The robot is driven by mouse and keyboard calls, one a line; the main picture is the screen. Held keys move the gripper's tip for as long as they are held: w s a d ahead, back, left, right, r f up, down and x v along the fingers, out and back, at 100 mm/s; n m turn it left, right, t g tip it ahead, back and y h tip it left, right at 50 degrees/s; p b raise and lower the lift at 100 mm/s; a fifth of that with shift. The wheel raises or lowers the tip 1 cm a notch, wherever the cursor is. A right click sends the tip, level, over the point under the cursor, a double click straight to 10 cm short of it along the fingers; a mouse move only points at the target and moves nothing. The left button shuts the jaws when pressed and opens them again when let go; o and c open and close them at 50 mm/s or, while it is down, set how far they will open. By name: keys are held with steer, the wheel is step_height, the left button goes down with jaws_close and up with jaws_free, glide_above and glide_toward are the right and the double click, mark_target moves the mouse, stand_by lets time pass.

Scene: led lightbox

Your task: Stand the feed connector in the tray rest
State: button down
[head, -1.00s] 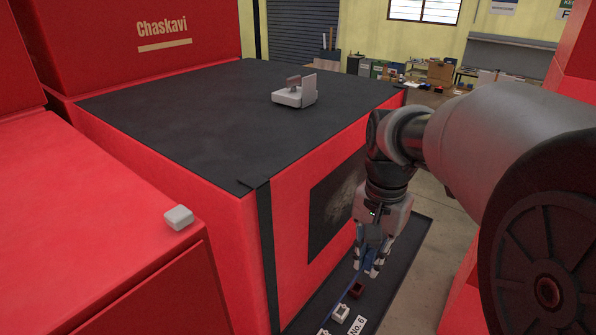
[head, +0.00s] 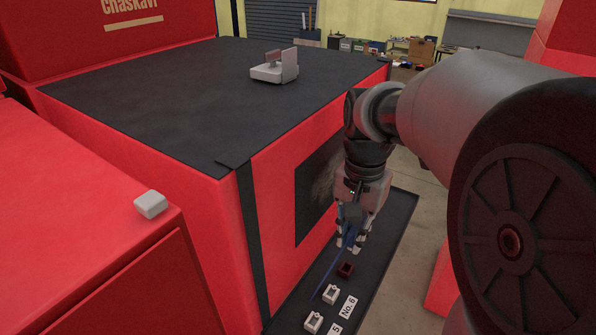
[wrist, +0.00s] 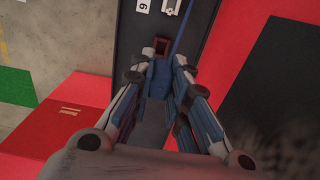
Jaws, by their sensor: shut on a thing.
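My gripper (head: 350,243) points down over the black tray (head: 402,222) beside the red cabinet. In the wrist view its fingers (wrist: 158,88) are closed around a blue block, the feed connector (wrist: 157,76), with a blue cable (wrist: 182,28) running away from it. The cable (head: 326,270) also shows in the head view, trailing toward the white blocks. A small dark red open holder (head: 345,269), which looks like the tray rest, is just in front of the gripper. It also shows in the wrist view (wrist: 161,45), beyond the connector. The connector appears apart from it. Its lower end is hidden.
The red cabinet wall (head: 275,220) rises close to the left of the gripper. A pale device (head: 274,73) sits on the black cabinet top.

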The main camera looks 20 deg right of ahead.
step_height(320, 180, down, 3)
steer(key=shift+w+f+b, duration=0.1)
steer(key=shift+w+b, duration=0.05)
steer(key=shift+b, duration=0.8)
steer(key=shift+f+b, duration=0.95)
steer(key=shift+f, duration=0.35)
steer(key=shift+f+b, duration=0.65)
steer(key=shift+f, duration=0.45)
steer(key=c, duration=1.5)
jaws_free()
steer(key=shift+o, duration=0.2)
steer(key=shift+r, duration=0.15)
step_height(320, 180, up, 8)
steer(key=p, duration=0.6)
steer(key=shift+p, duration=0.35)
